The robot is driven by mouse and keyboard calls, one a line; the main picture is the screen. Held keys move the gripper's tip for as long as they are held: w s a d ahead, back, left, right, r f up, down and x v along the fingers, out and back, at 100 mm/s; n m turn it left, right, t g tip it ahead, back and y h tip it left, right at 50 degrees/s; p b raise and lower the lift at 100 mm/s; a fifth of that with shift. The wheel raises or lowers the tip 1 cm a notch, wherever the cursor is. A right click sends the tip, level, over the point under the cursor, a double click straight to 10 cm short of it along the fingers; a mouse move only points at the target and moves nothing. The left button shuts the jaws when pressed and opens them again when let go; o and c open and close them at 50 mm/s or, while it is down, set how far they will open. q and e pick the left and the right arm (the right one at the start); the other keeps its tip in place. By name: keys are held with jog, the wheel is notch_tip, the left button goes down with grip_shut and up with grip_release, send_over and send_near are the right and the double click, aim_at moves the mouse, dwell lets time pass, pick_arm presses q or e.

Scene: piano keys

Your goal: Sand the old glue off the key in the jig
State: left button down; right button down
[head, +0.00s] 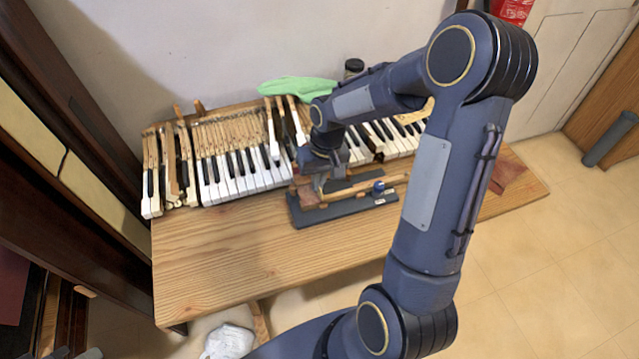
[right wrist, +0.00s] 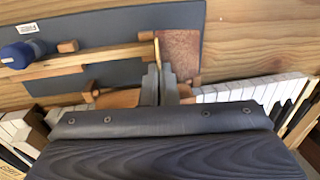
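The dark grey jig (head: 340,211) lies on the wooden table in the head view, and its plate also shows in the right wrist view (right wrist: 110,25). The key (right wrist: 95,58) is a long wooden bar lying along the jig, with a blue knob (right wrist: 22,54) near one end. A rough reddish-brown pad (right wrist: 181,54) lies at the other end. My right gripper (right wrist: 160,70) is over the jig at the pad end, its fingers close together. A thin tan strip (right wrist: 156,50) shows by the fingertips; whether they grip it is unclear. My left gripper is out of view.
A row of piano keys (head: 243,176) stands behind the jig, with loose keys (head: 157,180) at left. A green cloth (head: 297,87) and a dark jar (head: 354,66) are at the back. The front left of the table (head: 215,250) is clear. A reddish-brown sheet (head: 510,172) lies at right.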

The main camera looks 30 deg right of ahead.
jog(key=shift+s+d+r+p, duration=0.1)
jog(key=shift+d+r+p, duration=0.15)
jog(key=shift+r, duration=0.3)
jog(key=shift+r+p, duration=0.35)
notch_tip(320, 180, up, 4)
jog(key=p, duration=0.2)
jog(key=shift+a+p, duration=0.1)
jog(key=shift+p, duration=0.3)
